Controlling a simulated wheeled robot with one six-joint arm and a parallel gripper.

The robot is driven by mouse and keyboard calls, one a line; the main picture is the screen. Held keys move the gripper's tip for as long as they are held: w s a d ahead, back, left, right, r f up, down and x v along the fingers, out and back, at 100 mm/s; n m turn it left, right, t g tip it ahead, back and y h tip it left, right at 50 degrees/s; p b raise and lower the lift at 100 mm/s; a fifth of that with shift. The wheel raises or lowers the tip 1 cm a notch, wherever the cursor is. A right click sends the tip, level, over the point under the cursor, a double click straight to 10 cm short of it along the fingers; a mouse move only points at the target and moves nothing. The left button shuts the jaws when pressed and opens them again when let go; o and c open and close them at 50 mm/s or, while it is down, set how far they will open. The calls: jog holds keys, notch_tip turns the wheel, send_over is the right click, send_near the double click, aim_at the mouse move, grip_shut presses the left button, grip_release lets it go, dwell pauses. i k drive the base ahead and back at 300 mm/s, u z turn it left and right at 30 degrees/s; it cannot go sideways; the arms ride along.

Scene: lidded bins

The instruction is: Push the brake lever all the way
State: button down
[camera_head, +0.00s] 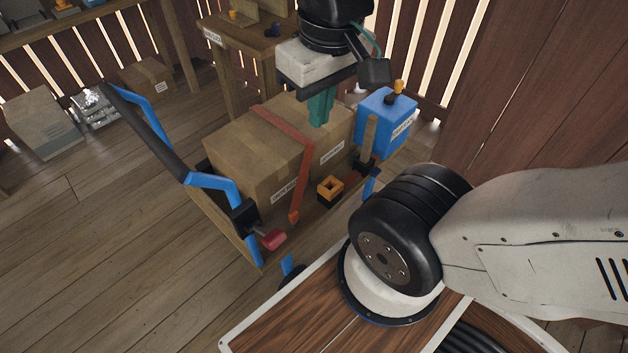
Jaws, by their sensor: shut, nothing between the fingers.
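The brake lever is most likely the small red-ended handle (273,239) on a black bracket (245,216), low on the blue frame of the cart (213,182). Its red end points right and slightly down. How far it is pushed I cannot tell. My gripper (321,108) hangs pointing down over the large cardboard box (245,150) on the cart, up and to the right of the lever and apart from it. Its teal fingers are together with nothing between them. Whether the fingertips touch the box top is unclear.
A red strap (306,150) crosses the box. An orange-and-black block (330,190) sits at the box's front right, and a blue container (386,122) stands behind. The cart's black push bar (148,133) rises at left. A wooden table (245,38) stands behind.

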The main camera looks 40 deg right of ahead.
aim_at(273, 239)
jog(key=z, duration=0.35)
jog(key=k, duration=0.95)
jog(key=u, duration=0.55)
jog(key=i, duration=0.4)
jog(key=u, duration=0.05)
jog(key=k, duration=0.45)
jog(key=z, duration=0.75)
jog(key=i, duration=0.3)
jog(key=u, duration=0.1)
